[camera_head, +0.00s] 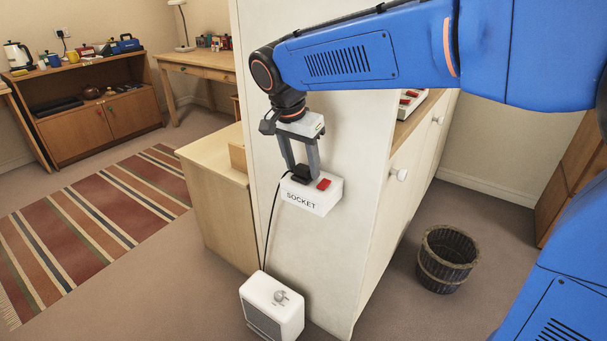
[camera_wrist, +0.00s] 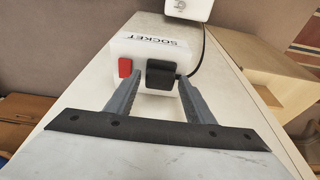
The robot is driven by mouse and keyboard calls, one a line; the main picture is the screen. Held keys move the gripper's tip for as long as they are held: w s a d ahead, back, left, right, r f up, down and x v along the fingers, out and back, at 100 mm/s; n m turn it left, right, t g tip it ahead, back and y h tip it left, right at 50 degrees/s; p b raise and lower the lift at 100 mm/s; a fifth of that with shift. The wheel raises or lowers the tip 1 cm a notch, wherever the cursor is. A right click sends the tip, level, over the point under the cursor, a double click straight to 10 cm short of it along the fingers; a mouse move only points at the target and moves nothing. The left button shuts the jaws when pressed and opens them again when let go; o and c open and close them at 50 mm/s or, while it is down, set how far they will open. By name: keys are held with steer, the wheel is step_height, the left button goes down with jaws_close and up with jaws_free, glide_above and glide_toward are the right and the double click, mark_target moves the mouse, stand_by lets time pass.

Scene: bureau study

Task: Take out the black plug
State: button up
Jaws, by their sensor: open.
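The black plug (camera_head: 300,175) sits in the top of a white box labelled SOCKET (camera_head: 311,196), fixed to the side of a cream cabinet. A red switch (camera_head: 324,184) is beside the plug on the same box. My gripper (camera_head: 306,174) points down over the socket with its fingers open on either side of the plug. In the wrist view the plug (camera_wrist: 161,74) lies between the fingertips (camera_wrist: 158,82), with the red switch (camera_wrist: 125,67) to its left. I cannot tell whether the fingers touch the plug. A black cord (camera_head: 270,215) runs down from the plug.
The cord leads to a white heater-like box (camera_head: 272,305) on the floor. The cream cabinet (camera_head: 345,240) stands close behind the socket. A wooden cabinet (camera_head: 215,210) is to the left, and a dark bucket (camera_head: 446,260) stands on the floor at right.

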mark_target(302, 168)
steer(key=shift+w+f, duration=0.1)
steer(key=shift+f, duration=0.35)
steer(key=c, duration=0.8)
step_height(302, 168, up, 11)
steer(key=shift+f, duration=0.1)
